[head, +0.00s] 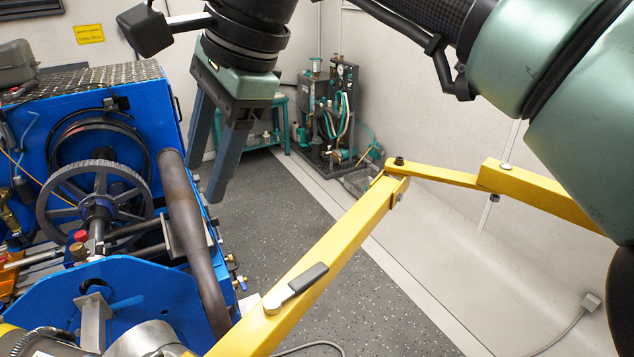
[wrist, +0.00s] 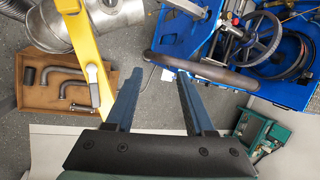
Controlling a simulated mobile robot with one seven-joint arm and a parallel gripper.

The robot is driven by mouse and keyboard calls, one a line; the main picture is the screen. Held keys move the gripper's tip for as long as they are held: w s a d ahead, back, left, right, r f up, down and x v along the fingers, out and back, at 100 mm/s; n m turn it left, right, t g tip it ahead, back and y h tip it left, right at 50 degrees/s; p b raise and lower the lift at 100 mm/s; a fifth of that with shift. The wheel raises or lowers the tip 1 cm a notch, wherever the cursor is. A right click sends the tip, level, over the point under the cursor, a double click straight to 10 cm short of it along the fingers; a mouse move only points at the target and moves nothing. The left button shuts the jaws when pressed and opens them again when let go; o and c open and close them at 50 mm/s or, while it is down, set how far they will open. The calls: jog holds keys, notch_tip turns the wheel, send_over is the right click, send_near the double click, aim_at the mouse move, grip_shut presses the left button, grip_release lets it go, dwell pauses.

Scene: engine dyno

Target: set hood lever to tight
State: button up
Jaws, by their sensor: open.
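The hood lever (head: 295,288) is a small lever with a dark grey grip and a light pivot end. It sits on top of the yellow arm (head: 335,240) in the lower middle of the head view, lying at a slant across it. It also shows in the wrist view (wrist: 94,84), left of the fingers. No tight marking is readable. My gripper (head: 204,183) is open and empty, fingers pointing down, above and left of the lever in the head view and clear of it. In the wrist view my gripper (wrist: 160,74) has nothing between its fingers.
A dark pipe (head: 190,235) runs along the blue engine stand (head: 150,290), near my fingers in the picture. A spoked wheel (head: 95,205) stands on the left. A tray of pipe pieces (wrist: 45,95) lies below the yellow arm. Grey floor is open behind.

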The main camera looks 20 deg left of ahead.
aim_at(314, 271)
jog(key=w+d+t+h, duration=0.1)
jog(key=w+d+h, duration=0.3)
jog(key=d, duration=0.7)
jog(key=shift+h, duration=0.4)
jog(key=f, duration=0.4)
jog(key=s+f+p, duration=0.1)
jog(key=f, duration=0.7)
jog(key=shift+s+f, duration=0.1)
jog(key=shift+s, duration=0.1)
grip_shut()
jog(key=shift+a+p, duration=0.1)
jog(key=shift+p, duration=0.2)
